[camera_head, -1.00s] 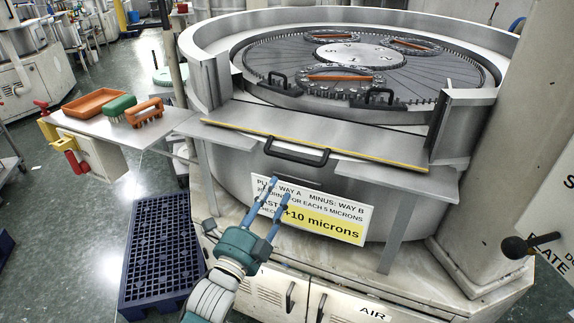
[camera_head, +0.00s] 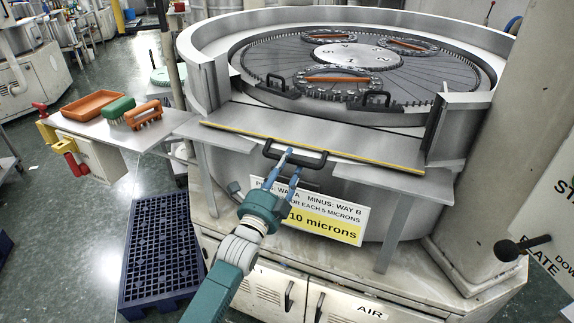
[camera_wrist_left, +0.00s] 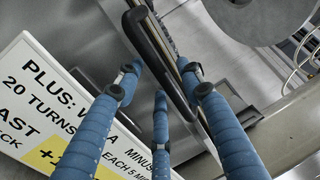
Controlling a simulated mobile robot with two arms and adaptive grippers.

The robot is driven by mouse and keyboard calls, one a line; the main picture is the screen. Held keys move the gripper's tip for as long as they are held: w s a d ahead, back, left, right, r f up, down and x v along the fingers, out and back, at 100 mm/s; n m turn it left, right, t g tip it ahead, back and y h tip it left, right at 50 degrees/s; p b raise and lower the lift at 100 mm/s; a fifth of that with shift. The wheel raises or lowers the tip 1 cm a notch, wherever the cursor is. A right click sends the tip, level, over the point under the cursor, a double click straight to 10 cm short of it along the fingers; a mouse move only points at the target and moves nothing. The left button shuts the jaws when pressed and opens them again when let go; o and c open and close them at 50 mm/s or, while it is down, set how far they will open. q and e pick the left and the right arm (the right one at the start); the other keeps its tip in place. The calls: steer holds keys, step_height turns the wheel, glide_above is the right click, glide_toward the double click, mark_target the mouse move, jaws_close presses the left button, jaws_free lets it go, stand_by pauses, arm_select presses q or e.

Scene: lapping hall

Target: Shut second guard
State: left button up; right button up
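A flat grey guard panel (camera_head: 330,142) with a yellow front edge lies lowered across the gap in the round machine's wall. Its black bar handle (camera_head: 318,162) sits at the front edge, and it also shows in the left wrist view (camera_wrist_left: 152,52). My left gripper (camera_head: 287,163) reaches up from below, its blue fingertips at the handle's left half. In the left wrist view its three fingers (camera_wrist_left: 163,85) are spread, with the handle between them; I cannot tell whether any finger touches it. My right gripper is not in view.
A sign (camera_head: 318,205) hangs just below the handle, behind my left gripper. The lapping plate (camera_head: 425,85) carries several rings. A side shelf (camera_head: 95,128) at left holds an orange tray (camera_head: 92,104) and brushes (camera_head: 143,113). A blue pallet (camera_head: 158,245) lies on the floor.

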arm_select(q)
jaws_close()
